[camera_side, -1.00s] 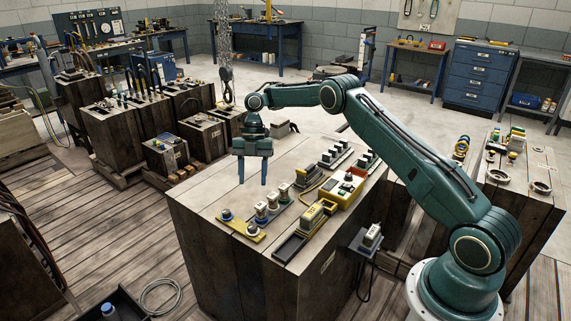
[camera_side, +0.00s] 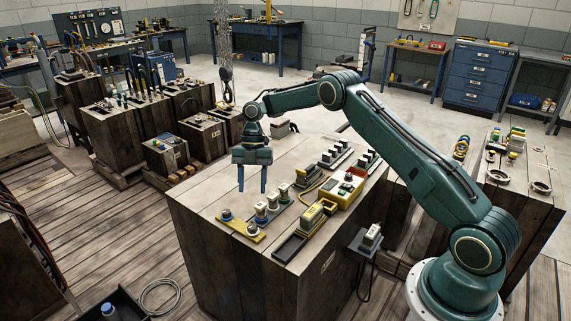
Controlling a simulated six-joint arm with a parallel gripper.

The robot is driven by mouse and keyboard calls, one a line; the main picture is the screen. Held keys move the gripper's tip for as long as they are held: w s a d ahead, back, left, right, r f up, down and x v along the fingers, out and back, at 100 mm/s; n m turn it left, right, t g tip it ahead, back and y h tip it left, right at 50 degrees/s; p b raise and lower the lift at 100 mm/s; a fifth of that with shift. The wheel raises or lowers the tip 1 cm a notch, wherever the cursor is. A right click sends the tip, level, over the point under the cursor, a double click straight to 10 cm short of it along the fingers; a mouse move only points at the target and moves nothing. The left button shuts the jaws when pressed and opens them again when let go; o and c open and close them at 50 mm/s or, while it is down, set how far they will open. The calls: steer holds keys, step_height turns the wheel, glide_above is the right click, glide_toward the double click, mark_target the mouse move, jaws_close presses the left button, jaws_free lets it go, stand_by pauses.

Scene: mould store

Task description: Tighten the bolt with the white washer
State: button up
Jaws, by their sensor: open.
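My gripper (camera_side: 252,186) hangs with its fingers pointing down, open and empty. It is above the left part of the wooden block top, behind the yellow plate. The yellow plate (camera_side: 240,226) lies near the block's left front edge. It carries a blue-topped bolt (camera_side: 226,214) and a pale grey bolt (camera_side: 252,230). A dark strip beside it holds upright bolts, among them a front one (camera_side: 261,211), a middle one (camera_side: 273,201) and a back one (camera_side: 284,191). The washers are too small for me to tell which is white. The fingers touch no bolt.
A yellow box (camera_side: 341,190) with a red button, a dark open tray (camera_side: 289,247) and more rows of fittings (camera_side: 335,156) stand to the right on the block. A chain hook (camera_side: 226,75) hangs behind. The block top's back left is clear.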

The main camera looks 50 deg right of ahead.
mark_target(252, 226)
steer(key=x, duration=1.1)
steer(key=shift+s+f, duration=0.1)
steer(key=shift+f, duration=0.25)
steer(key=c, duration=1)
